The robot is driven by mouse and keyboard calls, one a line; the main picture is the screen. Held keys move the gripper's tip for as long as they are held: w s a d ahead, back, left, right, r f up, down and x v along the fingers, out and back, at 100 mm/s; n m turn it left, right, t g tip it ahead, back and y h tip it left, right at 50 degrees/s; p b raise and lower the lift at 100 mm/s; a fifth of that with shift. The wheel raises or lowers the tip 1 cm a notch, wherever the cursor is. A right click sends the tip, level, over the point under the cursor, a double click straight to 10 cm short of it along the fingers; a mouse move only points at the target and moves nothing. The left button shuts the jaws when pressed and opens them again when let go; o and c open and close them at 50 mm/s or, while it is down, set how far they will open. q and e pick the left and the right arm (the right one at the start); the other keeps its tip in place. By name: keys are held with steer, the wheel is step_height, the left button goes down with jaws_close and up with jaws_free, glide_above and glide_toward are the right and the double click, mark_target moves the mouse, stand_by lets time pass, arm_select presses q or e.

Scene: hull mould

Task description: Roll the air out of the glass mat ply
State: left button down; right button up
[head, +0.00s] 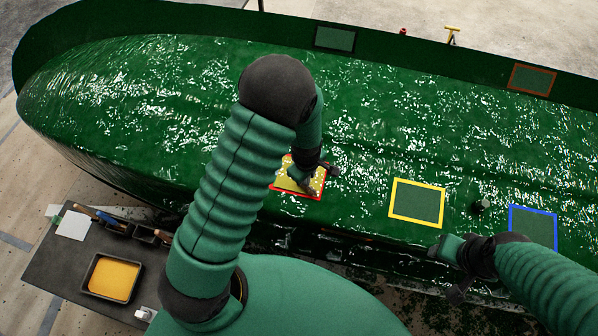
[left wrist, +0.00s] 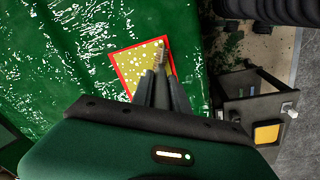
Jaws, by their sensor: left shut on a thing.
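The glass mat ply (head: 284,184) is a yellow, pale-speckled square inside a red outline on the green hull mould (head: 110,95). In the left wrist view the ply (left wrist: 135,66) shows pale dots across its surface. My left gripper (head: 306,181) is over the right part of the ply and hides some of it. In the left wrist view its fingers (left wrist: 163,88) are shut on a slim, ribbed tool that looks like the roller (left wrist: 160,54). The tool's tip lies over the ply; I cannot tell whether it touches. My right gripper (head: 450,262) is low near the mould's front edge, away from the ply.
A yellow-outlined square (head: 417,203) and a blue-outlined square (head: 533,226) lie to the right, with a small dark knob (head: 480,207) between them. A dark side table (head: 62,268) at lower left holds a tray of amber liquid (head: 112,278) and tools. Orange (head: 532,79) and dark (head: 335,38) panels line the far flange.

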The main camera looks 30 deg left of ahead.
arm_select(q)
steer(key=shift+w+d+p, duration=0.75)
steer(key=shift+w+d, duration=1.1)
steer(key=shift+w, duration=0.65)
steer(key=a+r+b, duration=0.1)
steer(key=a, duration=1.3)
steer(key=shift+w+a+b, duration=0.15)
steer(key=shift+w+b, duration=0.15)
steer(key=shift+b, duration=0.05)
steer(key=shift+r, duration=0.1)
